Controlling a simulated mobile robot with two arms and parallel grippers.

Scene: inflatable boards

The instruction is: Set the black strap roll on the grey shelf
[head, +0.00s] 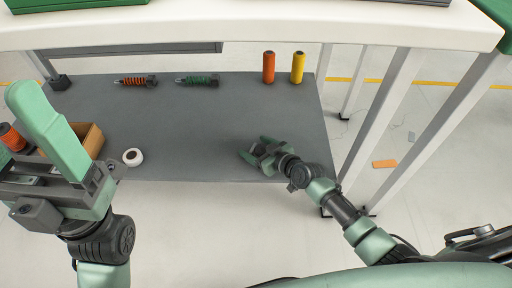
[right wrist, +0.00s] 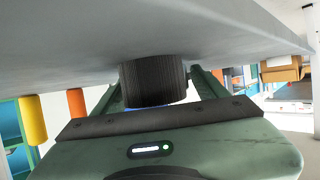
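The black strap roll (right wrist: 154,82) is a short ribbed black cylinder in the right wrist view, where the scene appears upside down. Its end meets the grey shelf surface (right wrist: 150,30). My right gripper (right wrist: 158,85) has a green finger on each side of the roll, seemingly against it. In the head view my right gripper (head: 257,150) is low over the front part of the grey shelf (head: 200,125); the roll is hard to make out there. My left gripper (head: 45,130) is at the far left, away from the roll, its finger gap unclear.
A white tape roll (head: 132,157) and a cardboard box (head: 88,138) are at the shelf's left. An orange cylinder (head: 268,67) and a yellow cylinder (head: 298,67) stand at the back right, with two coiled parts at the back left. A white tabletop (head: 250,28) overhangs the shelf.

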